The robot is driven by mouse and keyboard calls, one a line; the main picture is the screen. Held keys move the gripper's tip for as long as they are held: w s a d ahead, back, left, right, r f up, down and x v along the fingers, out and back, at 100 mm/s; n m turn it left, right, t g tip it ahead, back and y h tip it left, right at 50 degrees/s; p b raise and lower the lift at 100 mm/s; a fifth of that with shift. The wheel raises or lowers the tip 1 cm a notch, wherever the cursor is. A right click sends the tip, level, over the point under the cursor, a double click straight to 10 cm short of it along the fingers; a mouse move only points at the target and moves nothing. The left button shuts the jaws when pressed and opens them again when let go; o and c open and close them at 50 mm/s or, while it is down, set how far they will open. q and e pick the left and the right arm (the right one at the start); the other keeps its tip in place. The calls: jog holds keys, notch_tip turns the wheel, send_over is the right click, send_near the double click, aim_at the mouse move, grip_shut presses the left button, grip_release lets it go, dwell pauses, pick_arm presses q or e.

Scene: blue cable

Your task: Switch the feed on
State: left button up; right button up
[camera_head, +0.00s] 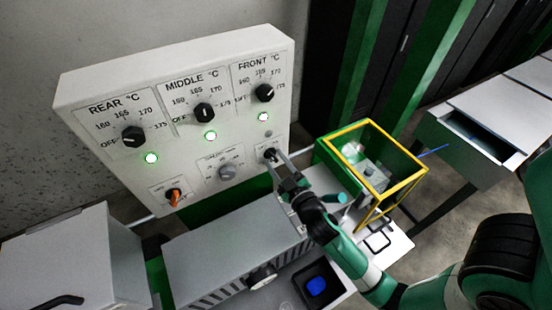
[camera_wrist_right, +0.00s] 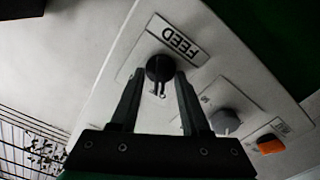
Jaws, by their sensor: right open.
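The feed knob (camera_wrist_right: 159,68) is black and round, under a label reading FEED in the right wrist view. In the head view the knob (camera_head: 269,153) sits at the lower right of the white control panel (camera_head: 75,90). My right gripper (camera_head: 277,160) is at the panel, with its fingers pointing at the knob. In the wrist view the right gripper (camera_wrist_right: 157,82) is open, one finger on each side of the knob's lower part. Whether either finger touches it I cannot tell. My left gripper is not in view.
A grey knob (camera_head: 227,172) and an orange switch (camera_head: 173,195) lie left of the feed knob. A yellow-framed guard (camera_head: 404,187) stands to the right.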

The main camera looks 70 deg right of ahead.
jog(key=shift+w, duration=0.1)
jog(key=shift+c, duration=0.2)
grip_shut()
jog(key=shift+f+m+b, duration=0.15)
jog(key=shift+m+b, duration=1.25)
jog(key=shift+m, duration=0.2)
jog(key=m+b, duration=0.2)
jog(key=shift+m, duration=0.4)
jog(key=shift+d+m+b, duration=0.1)
jog(key=shift+m+b, duration=0.25)
jog(key=shift+m, duration=0.45)
jog(key=shift+o, duration=0.2)
grip_release()
